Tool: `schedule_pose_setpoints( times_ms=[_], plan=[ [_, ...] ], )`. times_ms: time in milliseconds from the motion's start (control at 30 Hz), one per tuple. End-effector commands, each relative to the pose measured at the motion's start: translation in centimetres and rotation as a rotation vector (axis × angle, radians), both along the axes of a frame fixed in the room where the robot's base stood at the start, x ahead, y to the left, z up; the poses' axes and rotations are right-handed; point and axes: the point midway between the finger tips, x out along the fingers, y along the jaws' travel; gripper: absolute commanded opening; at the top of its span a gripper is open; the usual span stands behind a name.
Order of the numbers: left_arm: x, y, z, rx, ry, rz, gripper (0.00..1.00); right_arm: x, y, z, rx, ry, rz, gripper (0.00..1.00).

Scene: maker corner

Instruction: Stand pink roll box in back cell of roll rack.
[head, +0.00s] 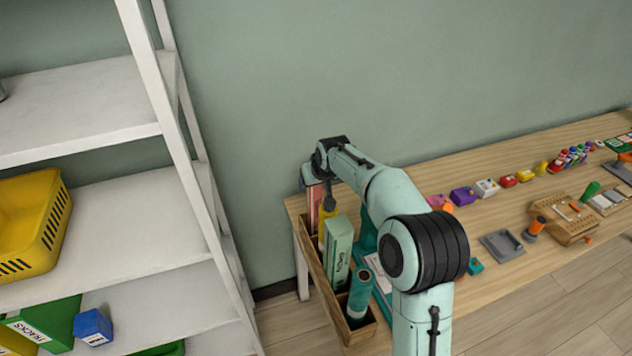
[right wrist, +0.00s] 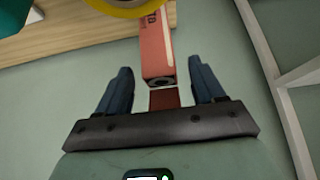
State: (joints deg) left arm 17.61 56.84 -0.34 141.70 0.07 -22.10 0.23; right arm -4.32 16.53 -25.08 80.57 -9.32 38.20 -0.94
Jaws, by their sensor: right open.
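The pink roll box (head: 313,204) stands upright at the back end of the wooden roll rack (head: 356,337), apparently in its back cell; the cell's floor is hidden. My right gripper (head: 318,178) is over the box's top end, partly hidden by its own wrist. In the right wrist view the pink box (right wrist: 156,45) lies between the two spread blue fingers of the right gripper (right wrist: 162,75), with a gap on each side. The gripper is open. My left gripper is not in view.
A yellow roll (head: 326,220), a mint box (head: 338,248) and a teal roll (head: 359,294) stand ahead of the pink box in the rack. A white shelf (head: 130,215) is at left, the wall close behind. Small items cover the table (head: 490,222) to the right.

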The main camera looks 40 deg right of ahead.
Motion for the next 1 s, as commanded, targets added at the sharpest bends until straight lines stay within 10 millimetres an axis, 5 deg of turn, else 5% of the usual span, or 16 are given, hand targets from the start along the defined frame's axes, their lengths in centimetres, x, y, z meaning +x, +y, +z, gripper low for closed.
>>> schedule_pose_setpoints(
  times_ms=[500, 1000],
  plan=[
    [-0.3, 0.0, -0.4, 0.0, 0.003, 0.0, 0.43, -5.2, 1.7, 9.1, 0.001, -0.006, 0.002, 0.68],
    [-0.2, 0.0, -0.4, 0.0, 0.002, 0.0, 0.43, -6.1, 1.9, 10.5, -0.001, -0.002, 0.0, 0.68]
  ],
)
